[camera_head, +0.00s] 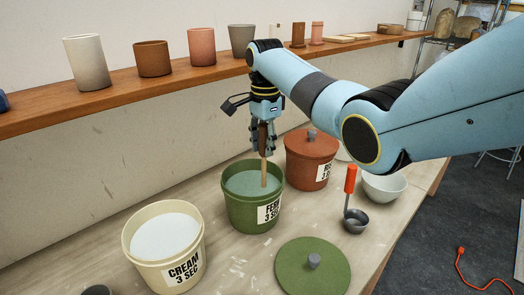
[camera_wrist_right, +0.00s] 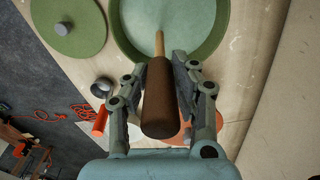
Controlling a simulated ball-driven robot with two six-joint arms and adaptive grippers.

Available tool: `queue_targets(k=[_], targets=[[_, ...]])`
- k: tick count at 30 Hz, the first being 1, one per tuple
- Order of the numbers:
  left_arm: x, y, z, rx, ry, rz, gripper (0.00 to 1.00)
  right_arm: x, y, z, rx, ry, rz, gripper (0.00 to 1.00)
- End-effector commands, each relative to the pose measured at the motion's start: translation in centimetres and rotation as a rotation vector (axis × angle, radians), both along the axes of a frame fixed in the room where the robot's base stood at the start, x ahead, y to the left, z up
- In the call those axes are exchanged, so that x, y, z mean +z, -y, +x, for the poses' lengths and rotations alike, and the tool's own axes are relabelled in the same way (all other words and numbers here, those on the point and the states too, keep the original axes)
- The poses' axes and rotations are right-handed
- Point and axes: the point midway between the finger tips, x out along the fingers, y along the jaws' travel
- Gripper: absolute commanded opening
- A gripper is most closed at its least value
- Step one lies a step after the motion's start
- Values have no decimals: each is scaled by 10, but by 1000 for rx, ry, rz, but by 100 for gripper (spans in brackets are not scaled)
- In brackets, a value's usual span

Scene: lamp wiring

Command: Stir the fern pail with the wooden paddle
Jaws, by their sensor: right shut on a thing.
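The fern pail (camera_head: 254,206) is a green bucket of pale green liquid, open, in the middle of the table in the head view. My right gripper (camera_head: 263,143) is above the pail, shut on the dark brown handle of the wooden paddle (camera_head: 263,172). The paddle points down, its lighter shaft reaching the liquid; its lower end is hidden. In the right wrist view, the handle (camera_wrist_right: 160,100) sits between the fingers and the pail (camera_wrist_right: 214,42) lies beyond. My left gripper is not in view.
A cream pail (camera_head: 140,246) stands front left and a lidded red-brown pail (camera_head: 310,165) behind right. A green lid (camera_head: 312,272), an orange-handled ladle (camera_head: 350,200) and a white bowl (camera_head: 384,187) lie to the right. A shelf (camera_head: 120,90) with cups runs behind.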

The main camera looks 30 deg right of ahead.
Motion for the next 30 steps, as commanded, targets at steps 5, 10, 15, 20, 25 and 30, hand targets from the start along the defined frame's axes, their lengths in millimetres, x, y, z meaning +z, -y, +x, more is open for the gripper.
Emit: queue_targets(k=[5,10,15,20,25,30], targets=[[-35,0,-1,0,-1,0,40,-7,1,27,0,6,3,0],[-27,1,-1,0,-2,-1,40,0,1,26,0,3,1,0],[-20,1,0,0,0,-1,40,1,-2,24,1,2,1,0],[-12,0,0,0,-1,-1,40,1,-7,23,1,2,0,0],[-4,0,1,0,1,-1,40,1,-11,20,1,2,1,0],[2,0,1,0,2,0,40,1,-18,18,1,2,1,0]])
